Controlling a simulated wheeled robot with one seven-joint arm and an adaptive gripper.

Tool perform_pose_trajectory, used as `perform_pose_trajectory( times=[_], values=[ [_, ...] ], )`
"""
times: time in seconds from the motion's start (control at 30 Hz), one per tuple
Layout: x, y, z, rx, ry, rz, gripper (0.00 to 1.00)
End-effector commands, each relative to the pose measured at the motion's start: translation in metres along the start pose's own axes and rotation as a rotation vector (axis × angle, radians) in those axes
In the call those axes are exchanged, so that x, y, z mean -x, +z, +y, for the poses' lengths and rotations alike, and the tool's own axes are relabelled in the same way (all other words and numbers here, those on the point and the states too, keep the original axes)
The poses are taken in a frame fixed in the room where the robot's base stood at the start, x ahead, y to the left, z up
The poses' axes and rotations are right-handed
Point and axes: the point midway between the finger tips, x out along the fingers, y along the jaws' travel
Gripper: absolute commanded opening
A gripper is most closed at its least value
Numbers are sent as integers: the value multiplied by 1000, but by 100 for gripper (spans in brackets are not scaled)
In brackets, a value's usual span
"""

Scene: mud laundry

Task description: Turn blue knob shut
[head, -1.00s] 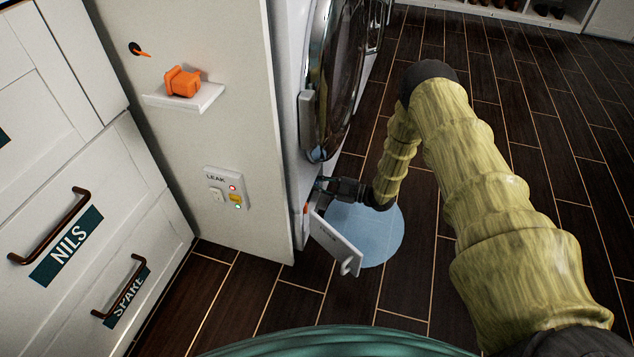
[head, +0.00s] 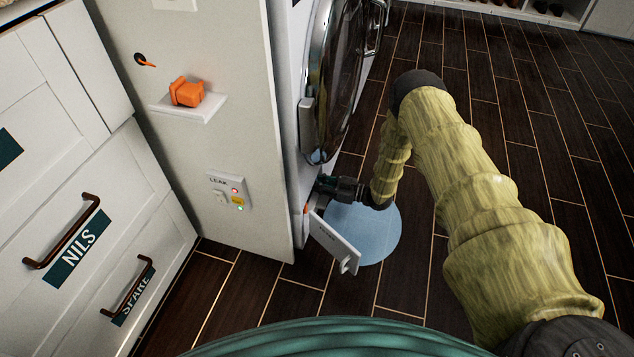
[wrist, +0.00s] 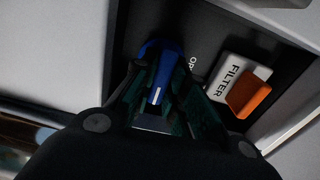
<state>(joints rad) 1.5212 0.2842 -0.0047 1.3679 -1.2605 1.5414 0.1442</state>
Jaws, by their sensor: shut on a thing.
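The blue knob (wrist: 161,72) is in the wrist view, inside a dark recess with partly hidden lettering beside it. My gripper (wrist: 155,95) is shut on the knob, with a finger on either side of it. In the head view my gripper (head: 328,184) reaches into the low opening at the front of the washing machine (head: 302,95). The knob itself is hidden there.
An open white flap (head: 335,243) hangs beside my gripper, above a pale blue puddle (head: 375,230). A white and orange part labelled FILTER (wrist: 236,82) sits right of the knob. A LEAK panel (head: 229,192) shows red and green lights. Dark floor at right is clear.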

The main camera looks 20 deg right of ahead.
Motion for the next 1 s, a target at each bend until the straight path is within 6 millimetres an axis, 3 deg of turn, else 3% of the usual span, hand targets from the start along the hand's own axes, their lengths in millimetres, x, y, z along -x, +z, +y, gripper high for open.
perform_pose_trajectory(
  times=[0.5, 0.53, 0.63, 1.0],
  values=[
    [0, 3, -4, -30, -5, -3, 0],
    [0, 3, -4, -30, -5, -3, 16],
    [0, 3, -4, -29, -4, -3, 34],
    [3, 1, -1, -26, 0, -1, 36]
  ],
)
